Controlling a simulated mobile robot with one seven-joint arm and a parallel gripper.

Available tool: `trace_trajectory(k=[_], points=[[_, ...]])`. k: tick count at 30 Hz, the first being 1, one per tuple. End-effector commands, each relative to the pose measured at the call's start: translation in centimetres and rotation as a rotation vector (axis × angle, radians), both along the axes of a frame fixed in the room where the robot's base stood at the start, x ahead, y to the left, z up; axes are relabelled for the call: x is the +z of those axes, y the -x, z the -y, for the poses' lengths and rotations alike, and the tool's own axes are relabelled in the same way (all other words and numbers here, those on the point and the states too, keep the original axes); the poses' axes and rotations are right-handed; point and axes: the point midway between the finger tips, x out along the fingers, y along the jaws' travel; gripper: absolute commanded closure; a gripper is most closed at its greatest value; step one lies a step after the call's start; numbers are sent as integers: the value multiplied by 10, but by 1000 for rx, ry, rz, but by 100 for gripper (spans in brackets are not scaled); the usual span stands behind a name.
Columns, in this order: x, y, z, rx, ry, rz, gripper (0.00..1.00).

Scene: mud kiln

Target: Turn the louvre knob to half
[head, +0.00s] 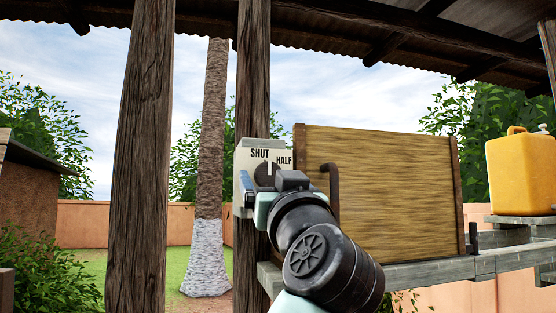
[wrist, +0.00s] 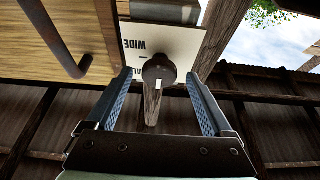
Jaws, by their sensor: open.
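The dark round louvre knob (head: 267,172) sits on a pale plate (head: 285,150) on a wooden post. In the head view the plate reads SHUT above the knob and HALF to its upper right. The knob's white mark points up, by SHUT. The wrist view shows the knob (wrist: 158,66) with a bar-like grip and the upside-down word WIDE on the plate. My gripper (wrist: 158,77) is open, with one finger on each side of the knob. Gaps show between fingers and knob in that view. In the head view my gripper and wrist hide the knob's lower part.
A wooden louvre panel (head: 380,190) with a dark curved handle (head: 333,180) stands close right of the knob. A grey ledge (head: 430,272) runs below it. A yellow jerrycan (head: 520,172) stands at the far right. Another post (head: 140,160) stands to the left.

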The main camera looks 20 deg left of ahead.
Motion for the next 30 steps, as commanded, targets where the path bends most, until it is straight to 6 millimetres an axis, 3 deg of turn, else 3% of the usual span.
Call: trace_trajectory(k=[6, 17, 30], points=[[10, -18, -12, 0, -1, -1, 14], [10, -21, -14, -2, 0, 0, 14], [10, -21, -14, -1, 0, 0, 92]])
